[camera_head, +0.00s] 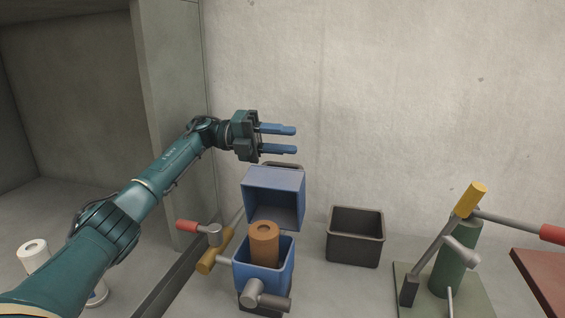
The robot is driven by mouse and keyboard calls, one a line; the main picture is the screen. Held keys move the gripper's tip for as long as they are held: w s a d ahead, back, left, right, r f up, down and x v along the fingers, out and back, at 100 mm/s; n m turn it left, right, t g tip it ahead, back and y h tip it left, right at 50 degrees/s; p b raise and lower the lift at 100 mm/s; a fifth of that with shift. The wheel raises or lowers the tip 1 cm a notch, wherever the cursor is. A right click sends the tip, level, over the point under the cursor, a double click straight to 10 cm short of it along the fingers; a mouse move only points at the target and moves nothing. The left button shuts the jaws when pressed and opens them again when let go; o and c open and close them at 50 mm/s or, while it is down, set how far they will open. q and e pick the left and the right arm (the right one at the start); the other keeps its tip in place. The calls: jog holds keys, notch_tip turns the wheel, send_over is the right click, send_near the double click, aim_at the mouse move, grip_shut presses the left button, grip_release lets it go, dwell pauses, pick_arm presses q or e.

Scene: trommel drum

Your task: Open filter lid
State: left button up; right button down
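The filter housing is a blue box (242,277) with an orange-brown cylindrical filter (264,246) standing inside it. Its blue lid (268,180) stands raised at the back of the box, with its hollow inner side facing me. A dark handle (283,164) shows at the lid's top edge. My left gripper (296,140) is above the lid, pointing right, with its two blue fingers apart and nothing between them. It looks clear of the lid, though the depth is hard to judge. My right gripper is not in view.
A red-ended lever and yellow cylinder (214,252) sit left of the box. A grey pipe fitting (264,294) is at its front. A dark empty bin (355,238) stands right. A green pump (456,258) with levers is farther right.

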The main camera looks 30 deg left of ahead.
pick_arm(q)
jog(key=shift+r, duration=1.85)
